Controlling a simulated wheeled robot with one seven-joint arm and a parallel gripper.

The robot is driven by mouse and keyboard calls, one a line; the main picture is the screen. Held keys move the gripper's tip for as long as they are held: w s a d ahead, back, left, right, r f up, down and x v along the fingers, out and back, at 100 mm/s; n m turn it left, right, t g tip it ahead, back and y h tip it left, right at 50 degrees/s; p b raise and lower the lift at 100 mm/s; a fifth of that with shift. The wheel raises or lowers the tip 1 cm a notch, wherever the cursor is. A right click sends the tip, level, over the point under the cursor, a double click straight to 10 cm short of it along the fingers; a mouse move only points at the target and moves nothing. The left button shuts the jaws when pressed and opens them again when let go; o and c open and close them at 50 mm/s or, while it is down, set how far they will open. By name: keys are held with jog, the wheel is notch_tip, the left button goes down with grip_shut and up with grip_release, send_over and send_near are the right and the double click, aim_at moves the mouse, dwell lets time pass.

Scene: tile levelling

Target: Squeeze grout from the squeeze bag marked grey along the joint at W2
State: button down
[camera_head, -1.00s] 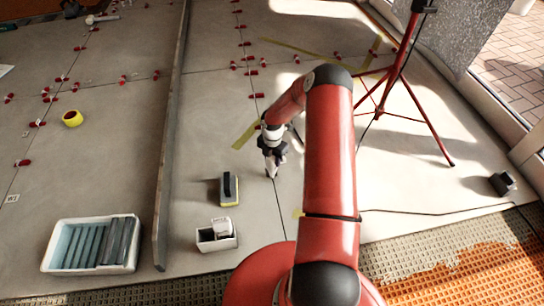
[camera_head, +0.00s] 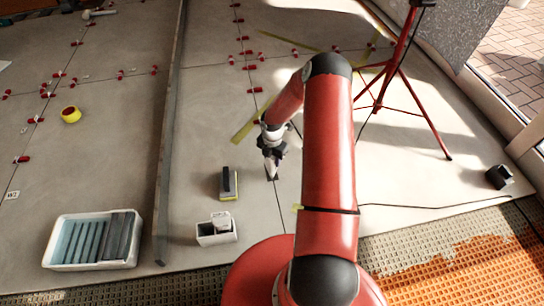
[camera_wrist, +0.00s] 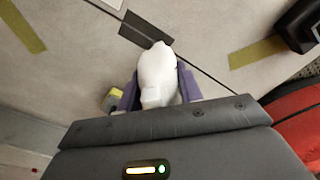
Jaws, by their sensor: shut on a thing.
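My gripper (camera_head: 271,152) is shut on a pale squeeze bag (camera_wrist: 157,75), held between its two purple fingers in the wrist view. No marking on the bag can be read from here. In the head view the bag's tip points down at a dark joint line (camera_head: 277,190) between the grey tiles. In the wrist view a dark grey strip (camera_wrist: 146,28) lies on the joint (camera_wrist: 205,70) just beyond the bag's tip. I cannot tell whether the tip touches the floor. A label reading like W1 (camera_head: 12,195) lies at the far left; no W2 label is legible.
A sponge float (camera_head: 229,184) and a small white box (camera_head: 216,232) stand left of my gripper. A white tub (camera_head: 92,242) is farther left, past a long straightedge (camera_head: 170,150). A red tripod (camera_head: 392,80) stands at the right. Red clips (camera_head: 250,56) and a yellow tape roll (camera_head: 71,114) lie behind.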

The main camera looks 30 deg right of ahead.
aim_at(274, 167)
jog(key=shift+s+a, duration=0.1)
jog(key=shift+s, duration=0.2)
jog(key=shift+s+a, duration=0.15)
jog(key=shift+s, duration=0.7)
jog(key=shift+s+a, duration=0.3)
jog(key=shift+s, duration=0.45)
